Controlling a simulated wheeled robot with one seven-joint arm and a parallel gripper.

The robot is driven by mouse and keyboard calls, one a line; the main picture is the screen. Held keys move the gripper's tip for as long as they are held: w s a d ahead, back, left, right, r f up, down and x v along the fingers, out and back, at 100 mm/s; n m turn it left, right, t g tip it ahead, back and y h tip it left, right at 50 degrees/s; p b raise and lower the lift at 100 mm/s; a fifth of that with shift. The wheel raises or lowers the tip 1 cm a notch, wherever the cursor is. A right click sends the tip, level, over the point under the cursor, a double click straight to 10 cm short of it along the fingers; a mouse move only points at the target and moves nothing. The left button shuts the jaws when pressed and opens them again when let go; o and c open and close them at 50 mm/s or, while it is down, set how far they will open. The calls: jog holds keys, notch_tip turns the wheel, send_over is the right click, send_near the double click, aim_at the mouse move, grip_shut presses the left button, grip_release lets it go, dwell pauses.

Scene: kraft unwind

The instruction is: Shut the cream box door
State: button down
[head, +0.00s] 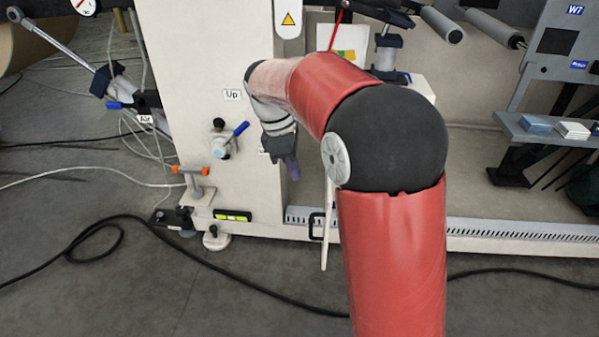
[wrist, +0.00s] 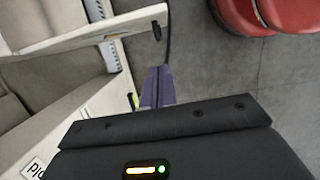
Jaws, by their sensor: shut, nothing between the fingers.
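The cream box door (head: 326,228) stands open and is seen nearly edge-on in the head view, just left of my red arm. A black handle (head: 316,225) sticks out from it. In the wrist view the door (wrist: 90,38) is a pale panel crossing the upper left, with its black handle (wrist: 160,26) near its free end. My gripper (head: 294,170) has purple fingers that are shut and empty. It is left of the door and apart from it in the head view. In the wrist view the fingertips (wrist: 158,72) are beside the door's free end, with a visible gap.
The cream machine column (head: 205,60) stands behind, with a blue-handled valve (head: 222,140) and an orange-handled clamp (head: 190,172). A black cable (head: 250,286) crosses the grey floor in front. A grey shelf (head: 545,135) is at the right. The floor at lower left is mostly clear.

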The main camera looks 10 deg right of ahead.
jog(key=b, duration=0.1)
send_near(318, 214)
notch_tip(318, 214, down, 2)
jog(key=a, duration=0.2)
jog(key=d, duration=0.2)
jog(key=shift+s+d+b, duration=0.2)
jog(key=shift+d+b, duration=0.1)
jog(key=shift+d, duration=0.1)
jog(key=shift+s+d, duration=0.2)
jog(key=shift+d, duration=0.45)
jog(key=shift+d, duration=0.1)
